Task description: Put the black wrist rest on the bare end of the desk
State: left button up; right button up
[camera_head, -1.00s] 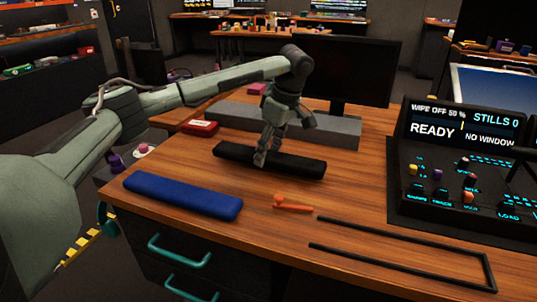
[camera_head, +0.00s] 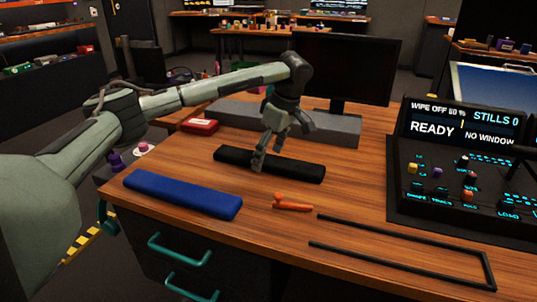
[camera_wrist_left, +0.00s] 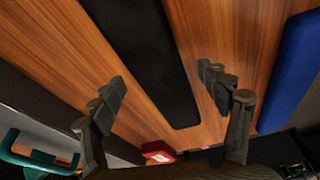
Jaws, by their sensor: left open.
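The black wrist rest (camera_head: 300,170) lies flat on the wooden desk (camera_head: 355,195), in front of the grey block under the monitor. My left gripper (camera_head: 259,163) is open and points down at the rest's left half, partly covering it. In the left wrist view the black rest (camera_wrist_left: 150,62) runs between the two spread fingers of the left gripper (camera_wrist_left: 165,88), with wood showing on both sides. I cannot tell whether the fingers touch it. My right gripper is not in view.
A blue wrist rest (camera_head: 182,194) lies along the left front edge. An orange tool (camera_head: 293,204) and a thin black outline (camera_head: 400,238) lie near the front. A control panel (camera_head: 465,175) stands at right. A red box (camera_head: 199,126) is at the back left.

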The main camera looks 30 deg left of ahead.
aim_at(277, 162)
pick_arm(q)
jog(key=shift+d+r, duration=0.1)
jog(key=shift+r, duration=0.4)
jog(key=v, duration=1.1)
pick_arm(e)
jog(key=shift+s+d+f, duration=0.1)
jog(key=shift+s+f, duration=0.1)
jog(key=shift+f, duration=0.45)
pick_arm(q)
jog(key=shift+d, duration=0.1)
